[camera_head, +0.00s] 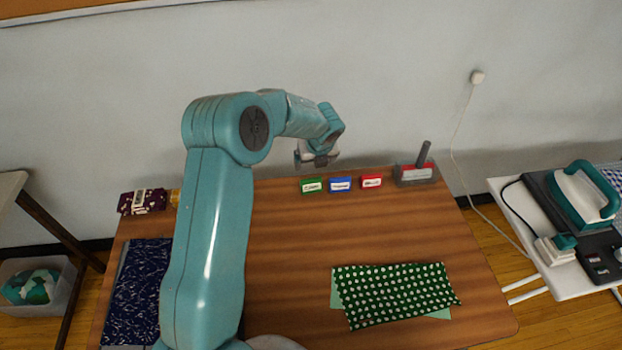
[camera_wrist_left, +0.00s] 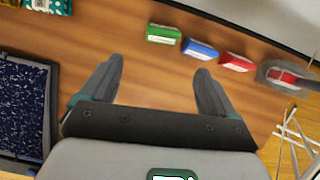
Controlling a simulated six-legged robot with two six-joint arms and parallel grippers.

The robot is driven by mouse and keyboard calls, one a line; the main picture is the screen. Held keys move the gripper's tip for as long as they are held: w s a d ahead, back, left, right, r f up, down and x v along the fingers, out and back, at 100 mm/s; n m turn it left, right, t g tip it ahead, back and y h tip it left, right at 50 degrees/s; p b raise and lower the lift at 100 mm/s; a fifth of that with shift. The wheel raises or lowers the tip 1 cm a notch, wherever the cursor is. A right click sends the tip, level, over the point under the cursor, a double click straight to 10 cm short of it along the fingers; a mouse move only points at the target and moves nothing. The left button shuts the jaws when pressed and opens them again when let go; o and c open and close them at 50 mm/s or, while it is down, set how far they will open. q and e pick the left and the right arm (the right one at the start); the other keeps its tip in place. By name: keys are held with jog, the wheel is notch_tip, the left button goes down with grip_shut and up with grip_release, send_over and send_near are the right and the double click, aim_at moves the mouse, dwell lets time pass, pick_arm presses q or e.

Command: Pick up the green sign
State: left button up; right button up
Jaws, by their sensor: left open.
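The green sign (camera_head: 311,185) is a small block with a white label, standing at the back of the wooden table, leftmost of three signs. It also shows in the left wrist view (camera_wrist_left: 163,34), beyond my fingertips. The green sign is ahead of the gap and apart from the fingers. My right gripper is not in view.
Blue (camera_head: 341,184) and red (camera_head: 371,181) signs stand close to the right of the green one. A grey tray with a dark handle (camera_head: 416,172) is farther right. Green dotted fabric (camera_head: 395,295) lies at the front; navy fabric (camera_head: 140,290) lies left. The table's middle is clear.

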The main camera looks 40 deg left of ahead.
pick_arm(q)
jog(key=b, duration=0.6)
send_over(311, 179)
jog(key=s+d, duration=0.2)
notch_tip(311, 179, down, 10)
jog(key=x, duration=0.1)
jog(key=b+x, duration=0.1)
jog(key=x, duration=0.1)
jog(key=b+x, duration=0.1)
jog(key=x, duration=0.1)
jog(key=shift+w+d, duration=0.1)
jog(key=shift+w, duration=0.2)
jog(key=shift+w+f, duration=0.15)
jog(key=shift+f, duration=0.1)
jog(key=shift+r, duration=0.1)
jog(key=c, duration=0.8)
